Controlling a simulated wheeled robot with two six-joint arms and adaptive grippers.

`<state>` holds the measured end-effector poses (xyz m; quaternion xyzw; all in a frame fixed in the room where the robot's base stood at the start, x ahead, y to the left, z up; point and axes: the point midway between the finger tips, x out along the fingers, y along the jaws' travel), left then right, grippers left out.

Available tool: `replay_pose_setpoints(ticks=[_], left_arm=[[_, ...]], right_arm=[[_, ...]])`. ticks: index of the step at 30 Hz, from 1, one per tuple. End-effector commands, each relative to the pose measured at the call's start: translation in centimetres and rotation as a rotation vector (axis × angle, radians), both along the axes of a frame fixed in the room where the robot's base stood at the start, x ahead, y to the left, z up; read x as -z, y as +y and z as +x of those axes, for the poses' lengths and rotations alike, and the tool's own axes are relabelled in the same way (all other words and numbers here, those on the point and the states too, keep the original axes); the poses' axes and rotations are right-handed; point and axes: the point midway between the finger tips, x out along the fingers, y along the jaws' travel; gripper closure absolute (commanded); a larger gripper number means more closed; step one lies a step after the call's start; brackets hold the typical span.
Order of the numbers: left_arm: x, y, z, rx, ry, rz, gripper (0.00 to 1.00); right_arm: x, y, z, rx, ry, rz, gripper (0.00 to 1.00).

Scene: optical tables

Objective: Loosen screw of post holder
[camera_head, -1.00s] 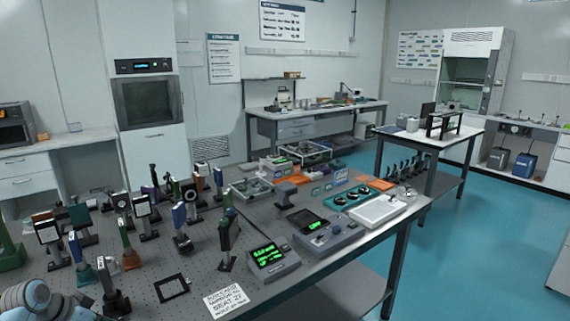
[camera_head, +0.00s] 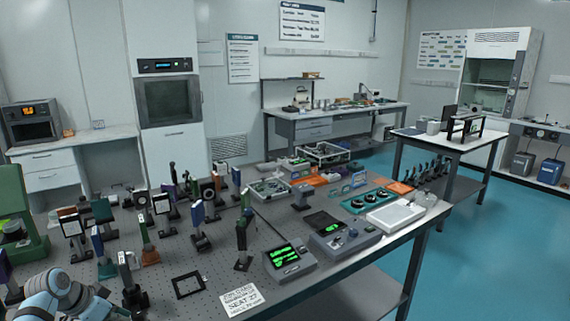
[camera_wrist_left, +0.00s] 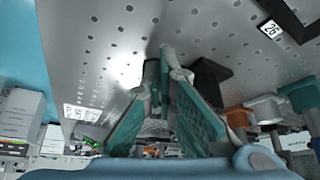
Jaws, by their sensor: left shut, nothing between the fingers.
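Several post holders with mounted optics stand on the perforated optical table (camera_head: 215,285). A black post holder (camera_head: 133,293) with a mounted optic stands closest to my left arm, at the lower left of the head view. Which holder is meant, and its screw, I cannot make out. In the left wrist view my left gripper (camera_wrist_left: 166,58) has its teal-padded fingers brought together at the tips, with nothing held. The table surface fills the upper part of that view, and a black block (camera_wrist_left: 210,80) shows just right of the fingertips. My right gripper is not in view.
An empty black frame (camera_head: 188,285) and a white label card (camera_head: 243,300) lie near the table's front edge. A console with a green display (camera_head: 290,262) stands to their right. Other mounted posts crowd the table's left half. A green device (camera_head: 18,220) stands at far left.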

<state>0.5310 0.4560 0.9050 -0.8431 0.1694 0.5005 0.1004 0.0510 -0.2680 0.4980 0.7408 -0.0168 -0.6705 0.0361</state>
Motion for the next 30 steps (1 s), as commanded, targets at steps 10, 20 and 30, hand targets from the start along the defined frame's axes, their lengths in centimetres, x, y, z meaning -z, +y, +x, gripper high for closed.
replay_pose_setpoints(ticks=[10, 20, 30], left_arm=[[0.0, 0.4, 0.4, 0.001, -0.001, 0.0, 1.0], [-0.1, 0.4, 0.3, 0.001, 0.0, 0.0, 1.0], [-2.0, 0.9, -0.2, 0.001, -0.001, 0.0, 1.0]], right_arm=[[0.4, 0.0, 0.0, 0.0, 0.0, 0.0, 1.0], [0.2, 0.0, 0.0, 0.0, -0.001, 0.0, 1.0], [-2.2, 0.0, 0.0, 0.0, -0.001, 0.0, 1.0]])
